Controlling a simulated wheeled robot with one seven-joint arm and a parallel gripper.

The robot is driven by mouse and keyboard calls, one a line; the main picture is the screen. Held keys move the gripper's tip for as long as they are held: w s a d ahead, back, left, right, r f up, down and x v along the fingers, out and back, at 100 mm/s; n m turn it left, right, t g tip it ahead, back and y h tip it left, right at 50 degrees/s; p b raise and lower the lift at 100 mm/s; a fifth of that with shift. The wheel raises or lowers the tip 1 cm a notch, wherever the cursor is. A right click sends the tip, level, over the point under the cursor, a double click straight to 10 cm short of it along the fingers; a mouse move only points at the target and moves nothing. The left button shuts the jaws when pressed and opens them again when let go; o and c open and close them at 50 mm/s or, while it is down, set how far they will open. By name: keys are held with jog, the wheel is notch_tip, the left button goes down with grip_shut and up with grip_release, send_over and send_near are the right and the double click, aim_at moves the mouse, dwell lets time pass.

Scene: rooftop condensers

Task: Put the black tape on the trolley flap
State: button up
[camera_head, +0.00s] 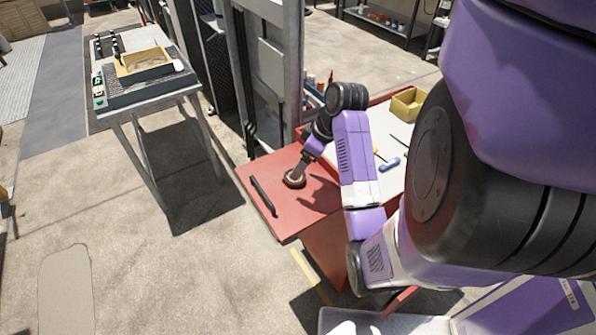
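The trolley's red flap (317,205) extends to the left of the trolley top (355,137). A small round dark ring with a tan inner edge, which looks like the black tape (294,182), is on or just above the red flap. My gripper (298,174) points down at the ring, and its fingertips reach the ring. The fingers are small and partly merge with the ring, so I cannot tell whether they grip it or stand open around it. I also cannot tell whether the ring rests on the flap.
A slim black bar (262,195) lies on the flap's left part. A blue-handled tool (389,164) and a yellow bin (408,104) are on the trolley top. A grey metal post and cabinet stand behind the flap. A metal table (150,98) stands at the upper left, with open floor between.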

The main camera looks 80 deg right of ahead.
jog(key=shift+p+v, duration=1.85)
jog(key=shift+v, duration=0.75)
jog(key=shift+w, duration=0.1)
jog(key=shift+t+h, duration=0.4)
jog(key=shift+t, duration=0.3)
jog(key=w+a+f, duration=0.1)
jog(key=w+a, duration=0.1)
jog(key=w, duration=0.1)
jog(key=w+a+f, duration=0.2)
jog(key=w+a, duration=0.1)
jog(key=w, duration=0.1)
jog(key=w+a+f, duration=0.2)
jog(key=w+a, duration=0.1)
jog(key=shift+w+a+f, duration=0.2)
jog(key=w+a+f+t+h, duration=0.1)
jog(key=a+t, duration=0.1)
jog(key=a, duration=0.9)
jog(key=w+a+f+t, duration=0.1)
jog(key=a, duration=0.9)
jog(key=s+a+r+n+t+y, duration=0.3)
jog(key=s+a+r+t, duration=0.3)
jog(key=s+a+r, duration=0.5)
notch_tip(320, 180, up, 4)
jog(key=shift+s+a+f+n, duration=0.15)
jog(key=shift+s+a+n, duration=0.15)
jog(key=shift+s+a, duration=0.05)
